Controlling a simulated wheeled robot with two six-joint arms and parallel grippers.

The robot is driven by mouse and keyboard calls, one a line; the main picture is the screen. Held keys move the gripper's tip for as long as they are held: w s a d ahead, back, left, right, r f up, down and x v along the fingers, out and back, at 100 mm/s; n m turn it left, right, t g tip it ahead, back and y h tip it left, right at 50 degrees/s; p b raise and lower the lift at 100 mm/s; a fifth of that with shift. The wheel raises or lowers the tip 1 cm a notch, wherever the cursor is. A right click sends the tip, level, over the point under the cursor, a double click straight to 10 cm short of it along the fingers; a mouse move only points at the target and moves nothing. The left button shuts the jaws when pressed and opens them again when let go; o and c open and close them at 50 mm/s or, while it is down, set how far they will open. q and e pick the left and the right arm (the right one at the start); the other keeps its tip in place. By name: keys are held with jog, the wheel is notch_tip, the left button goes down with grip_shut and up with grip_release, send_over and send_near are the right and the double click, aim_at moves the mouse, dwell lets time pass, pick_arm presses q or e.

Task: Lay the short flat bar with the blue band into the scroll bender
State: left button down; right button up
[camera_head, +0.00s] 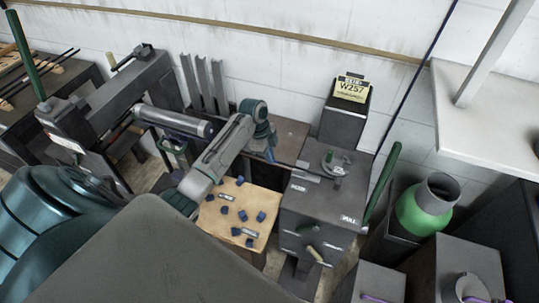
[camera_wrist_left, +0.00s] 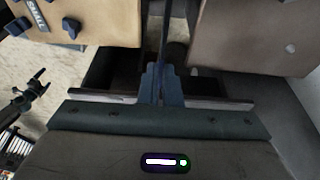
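The scroll bender (camera_head: 335,163) is a small metal fixture with upright parts on top of a grey cabinet (camera_head: 318,205), right of centre in the head view. My left gripper (camera_head: 272,156) is left of it, above the gap beside the cabinet. In the left wrist view its fingers (camera_wrist_left: 161,84) are close together on a thin dark bar (camera_wrist_left: 164,30), which points away from them. In the head view the bar (camera_head: 290,166) reaches from the gripper towards the bender's near left side. I cannot make out a blue band. My right gripper is not in view.
A tan board (camera_head: 237,213) with several dark blue pieces and small labels lies left of the cabinet. A box with a yellow sign (camera_head: 351,88) stands behind the bender. A green cylinder (camera_head: 425,208) and a green lever (camera_head: 383,182) are to the right.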

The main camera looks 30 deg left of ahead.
pick_arm(q)
jog(key=c, duration=1.5)
grip_release()
jog(key=shift+c, duration=0.2)
jog(key=b+v, duration=0.3)
jog(key=v, duration=0.7)
jog(key=shift+r, duration=0.4)
jog(key=shift+f, duration=0.1)
